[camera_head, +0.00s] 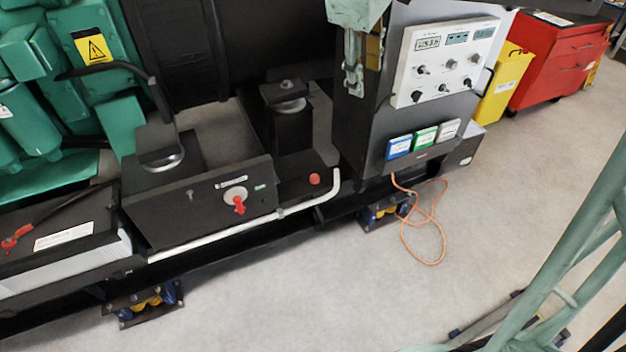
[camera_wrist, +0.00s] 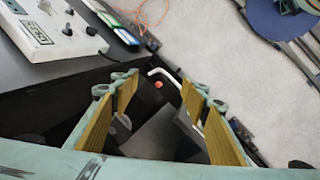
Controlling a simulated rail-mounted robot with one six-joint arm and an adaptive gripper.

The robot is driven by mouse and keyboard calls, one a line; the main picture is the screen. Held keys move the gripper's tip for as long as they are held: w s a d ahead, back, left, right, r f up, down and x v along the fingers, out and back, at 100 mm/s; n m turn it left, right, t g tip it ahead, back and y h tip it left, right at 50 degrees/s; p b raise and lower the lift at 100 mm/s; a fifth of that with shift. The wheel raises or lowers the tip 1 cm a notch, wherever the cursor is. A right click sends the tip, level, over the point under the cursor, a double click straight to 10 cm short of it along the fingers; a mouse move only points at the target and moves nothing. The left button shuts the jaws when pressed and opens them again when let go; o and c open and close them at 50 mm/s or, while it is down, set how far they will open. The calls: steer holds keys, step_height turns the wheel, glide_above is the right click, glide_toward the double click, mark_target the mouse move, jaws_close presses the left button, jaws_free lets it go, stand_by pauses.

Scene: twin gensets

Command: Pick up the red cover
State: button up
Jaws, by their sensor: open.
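A small round red piece (camera_head: 314,179) sits on the dark frame beside the bend of a white pipe. It also shows in the wrist view (camera_wrist: 158,84), seen between my fingertips and farther off. A red switch handle (camera_head: 239,205) is on the front of the dark box to its left. A red piece (camera_head: 12,240) sits at the end of a black cable on the battery at the far left. I cannot tell which of these is the red cover. My gripper (camera_wrist: 160,80) is open and empty, with yellow pads apart. In the head view it hangs in front of the control cabinet, above the round red piece.
The control cabinet (camera_head: 362,130) with its white panel (camera_head: 445,62) stands close to my gripper. The white pipe (camera_head: 240,225) runs along the frame's front. An orange cable (camera_head: 437,225) lies on the floor. The floor in front is mostly clear.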

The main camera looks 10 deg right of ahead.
steer(key=w+a+f+n+h, duration=0.15)
steer(key=w+f+n, duration=0.25)
steer(key=w+f, duration=0.8)
steer(key=w+a+f+n+y, duration=0.15)
steer(key=w+f+n, duration=0.25)
steer(key=w+f, duration=0.8)
steer(key=w+a+f+n, duration=0.1)
steer(key=w+f+n, duration=0.1)
steer(key=f, duration=0.9)
steer(key=w+a+f+n, duration=0.2)
steer(key=w+f+n, duration=0.1)
steer(key=f, duration=0.8)
steer(key=w+a+f+n+h, duration=0.1)
steer(key=w+a+f+n, duration=0.1)
steer(key=f, duration=1)
steer(key=shift+w+a+n, duration=0.25)
steer(key=shift+w+n, duration=0.35)
steer(key=shift+w, duration=0.55)
steer(key=shift+f, duration=0.1)
steer(key=b, duration=0.1)
glide_above(313, 176)
steer(key=s+a, duration=0.1)
steer(key=a, duration=0.1)
steer(key=shift+d+f, duration=0.2)
steer(key=shift+f, duration=3.6)
steer(key=shift+d+f, duration=0.1)
steer(key=shift+f, duration=0.05)
